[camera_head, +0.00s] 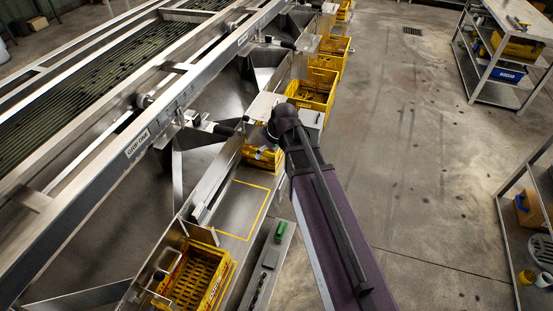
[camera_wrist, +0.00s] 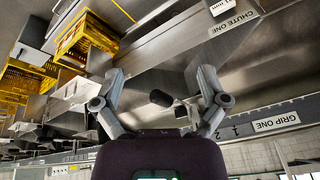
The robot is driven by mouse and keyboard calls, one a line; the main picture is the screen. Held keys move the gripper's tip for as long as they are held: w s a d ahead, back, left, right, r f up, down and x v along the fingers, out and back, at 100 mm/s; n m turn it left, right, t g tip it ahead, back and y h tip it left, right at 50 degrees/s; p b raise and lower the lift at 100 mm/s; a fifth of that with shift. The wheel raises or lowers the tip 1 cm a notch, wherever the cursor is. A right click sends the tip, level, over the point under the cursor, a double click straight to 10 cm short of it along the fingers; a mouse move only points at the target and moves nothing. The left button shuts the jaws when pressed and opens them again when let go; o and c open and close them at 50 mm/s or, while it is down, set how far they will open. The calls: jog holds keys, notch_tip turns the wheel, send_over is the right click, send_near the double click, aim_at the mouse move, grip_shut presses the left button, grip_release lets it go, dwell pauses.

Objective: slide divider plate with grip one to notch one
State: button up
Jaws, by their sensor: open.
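My gripper (camera_wrist: 161,73) shows in the wrist view with its two grey fingers spread wide and nothing held between them. A dark rounded grip (camera_wrist: 160,98) lies between the fingers in the picture, apart from both; its depth from them is hard to tell. A label reading GRIP ONE (camera_wrist: 275,121) is on the rail to its right, with notch marks 1 and 2 (camera_wrist: 235,130) beside it. The divider plate's edges are unclear.
A CHUTE ONE label (camera_wrist: 233,22) is on a metal chute. Yellow crates (camera_head: 313,92) stand along the chutes, one (camera_head: 196,281) at the front. A yellow outlined area (camera_head: 240,210) is empty. Shelves (camera_head: 505,55) stand at the right; the floor between is clear.

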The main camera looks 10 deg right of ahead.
jog(key=s, duration=0.1)
jog(key=s+d+m, duration=0.1)
jog(key=s, duration=0.1)
jog(key=s+d+m+h, duration=0.1)
jog(key=shift+s+d+r+g+p, duration=0.1)
jog(key=shift+s+r+g+p, duration=0.05)
jog(key=shift+s+g+p, duration=0.25)
jog(key=s+d+m+g+h, duration=0.1)
jog(key=s+d+m+h, duration=0.1)
jog(key=s, duration=0.6)
jog(key=shift+d+f+m+g, duration=0.2)
jog(key=shift+d+m+g, duration=0.1)
jog(key=shift+d+m, duration=0.65)
